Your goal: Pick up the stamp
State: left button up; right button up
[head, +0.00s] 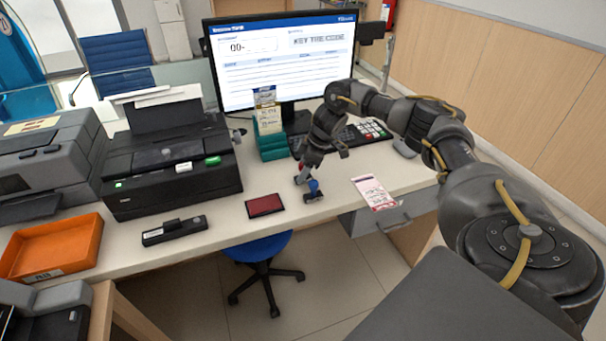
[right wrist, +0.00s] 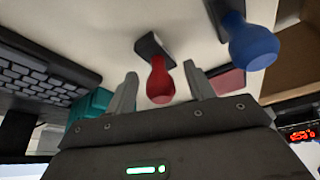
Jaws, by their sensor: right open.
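Two stamps stand on the counter. One has a red handle on a dark base, the red stamp (head: 299,180); in the right wrist view the red stamp (right wrist: 161,82) lies between the finger tips. The blue-handled stamp (head: 314,187) stands just in front of it; in the right wrist view the blue stamp (right wrist: 252,42) is off to the right, outside the fingers. My right gripper (head: 311,162) is open, close above the red stamp and partly hiding it; its fingers (right wrist: 162,88) are on either side of the red handle with gaps. My left gripper is out of view.
A dark red ink pad (head: 265,205) lies left of the stamps, a pink-and-white slip (head: 374,193) to the right. Behind are a teal holder (head: 272,147), keyboard (head: 352,134) and monitor (head: 283,62). A black printer (head: 170,165) and orange tray (head: 50,247) stand left.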

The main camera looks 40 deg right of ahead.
jog(key=c, duration=1)
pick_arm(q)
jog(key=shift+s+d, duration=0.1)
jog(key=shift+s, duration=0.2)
pick_arm(e)
jog(key=shift+c, duration=0.4)
jog(key=shift+r, duration=0.1)
jog(key=shift+r+p, duration=0.4)
jog(key=shift+p, duration=0.2)
notch_tip(320, 180, up, 3)
jog(key=p, duration=0.4)
jog(key=shift+r, duration=0.15)
pick_arm(q)
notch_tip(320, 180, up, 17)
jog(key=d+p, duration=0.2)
jog(key=p, duration=1)
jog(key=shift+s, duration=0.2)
pick_arm(e)
jog(key=s+d+r, duration=0.8)
jog(key=s, duration=0.3)
jog(key=shift+s+r, duration=0.2)
jog(key=shift+r, duration=0.2)
